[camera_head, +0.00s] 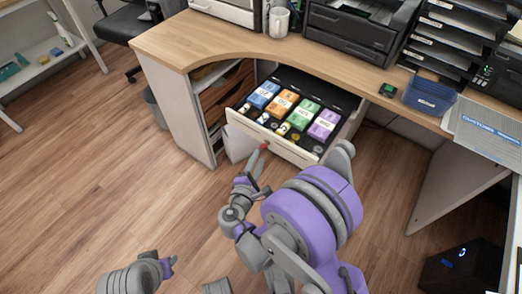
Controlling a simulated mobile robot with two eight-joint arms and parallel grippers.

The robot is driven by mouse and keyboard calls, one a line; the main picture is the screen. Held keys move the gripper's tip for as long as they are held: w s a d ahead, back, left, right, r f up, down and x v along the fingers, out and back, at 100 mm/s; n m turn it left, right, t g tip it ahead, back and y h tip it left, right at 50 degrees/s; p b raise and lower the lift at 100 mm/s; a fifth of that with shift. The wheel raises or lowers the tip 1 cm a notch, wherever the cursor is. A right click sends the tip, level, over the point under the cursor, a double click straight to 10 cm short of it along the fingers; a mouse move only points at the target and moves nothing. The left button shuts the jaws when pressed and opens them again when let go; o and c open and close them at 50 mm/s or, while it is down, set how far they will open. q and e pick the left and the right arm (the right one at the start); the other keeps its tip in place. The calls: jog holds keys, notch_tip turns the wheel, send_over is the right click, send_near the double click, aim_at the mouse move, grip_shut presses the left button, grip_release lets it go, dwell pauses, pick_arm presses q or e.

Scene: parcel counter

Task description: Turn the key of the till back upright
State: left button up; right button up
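The till drawer (236,117) stands pulled out under the counter, with colored banknote stacks and coins inside. A small red piece (264,146), probably the key, shows at its front panel; its angle is too small to tell. My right gripper (257,163) is just below and in front of it, fingers pointing up toward it. Whether the fingers touch or grip it cannot be told. My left gripper (168,266) is low at the bottom left, over the floor and away from the till; its opening is unclear.
The wooden counter (180,38) runs above the drawer. On it stand a white mug (279,22), a black printer (350,28), a blue basket (430,96) and paper trays (455,38). The wooden floor at left (80,180) is clear. A black box (460,268) stands at bottom right.

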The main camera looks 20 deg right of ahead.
aim_at(264, 146)
jog(key=x, duration=0.5)
jog(key=shift+w+d, duration=0.1)
grip_shut()
dwell(1.3)
